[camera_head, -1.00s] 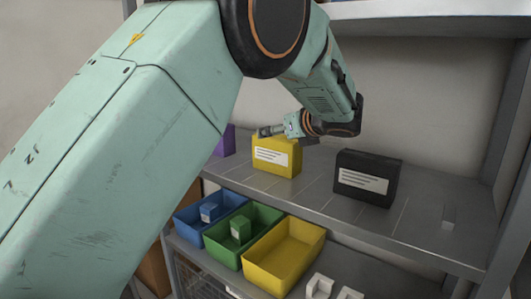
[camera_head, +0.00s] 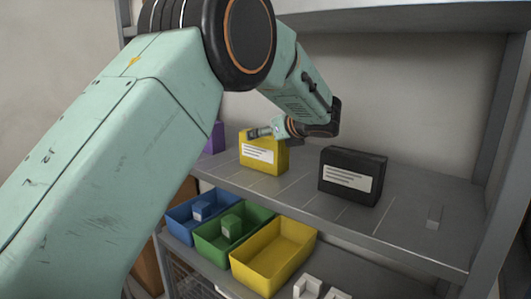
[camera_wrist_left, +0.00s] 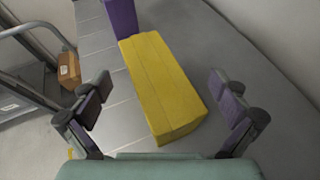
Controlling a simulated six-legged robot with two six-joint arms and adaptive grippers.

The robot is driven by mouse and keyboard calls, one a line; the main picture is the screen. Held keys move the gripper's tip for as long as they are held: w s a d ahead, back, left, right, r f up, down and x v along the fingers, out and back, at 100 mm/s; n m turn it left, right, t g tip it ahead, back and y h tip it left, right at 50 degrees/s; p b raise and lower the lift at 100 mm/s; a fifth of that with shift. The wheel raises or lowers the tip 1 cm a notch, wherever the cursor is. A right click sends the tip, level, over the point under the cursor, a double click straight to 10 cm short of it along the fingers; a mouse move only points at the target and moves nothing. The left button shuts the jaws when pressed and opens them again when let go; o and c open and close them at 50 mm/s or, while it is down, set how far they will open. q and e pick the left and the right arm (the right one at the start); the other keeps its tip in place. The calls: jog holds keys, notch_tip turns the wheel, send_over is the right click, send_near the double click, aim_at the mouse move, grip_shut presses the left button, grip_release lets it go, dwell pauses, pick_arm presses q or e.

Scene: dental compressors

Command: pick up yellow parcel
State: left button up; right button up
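The yellow parcel (camera_head: 262,153) stands upright on the grey shelf, with a white label on its front. In the left wrist view its plain yellow top (camera_wrist_left: 162,85) lies between the two fingers. My left gripper (camera_head: 268,132) is at the top of the parcel in the head view. In the left wrist view the left gripper (camera_wrist_left: 160,112) is open, one finger on each side with a gap to the parcel. My right gripper is not in view.
A black parcel (camera_head: 351,176) stands to the right on the same shelf (camera_head: 410,218), and a purple parcel (camera_head: 215,139) to the left. Below are blue (camera_head: 182,222), green (camera_head: 208,247) and yellow (camera_head: 262,282) bins. An upper shelf (camera_head: 420,18) is overhead.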

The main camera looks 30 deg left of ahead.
pick_arm(q)
jog(key=shift+s+d+r, duration=0.15)
jog(key=shift+d+r, duration=0.05)
jog(key=shift+d, duration=0.05)
jog(key=shift+c, duration=0.7)
jog(key=shift+a, duration=0.1)
jog(key=shift+c, duration=0.7)
jog(key=shift+w+a+f, duration=0.25)
jog(key=shift+a+f, duration=0.15)
jog(key=c, duration=0.3)
jog(key=shift+s+d+r, duration=0.2)
jog(key=shift+d+r, duration=0.05)
jog(key=shift+d, duration=0.15)
jog(key=c, duration=0.5)
jog(key=shift+w+a+f, duration=0.1)
jog(key=shift+a+f, duration=0.05)
jog(key=shift+a, duration=0.1)
jog(key=c, duration=0.4)
jog(key=shift+d, duration=0.1)
grip_shut()
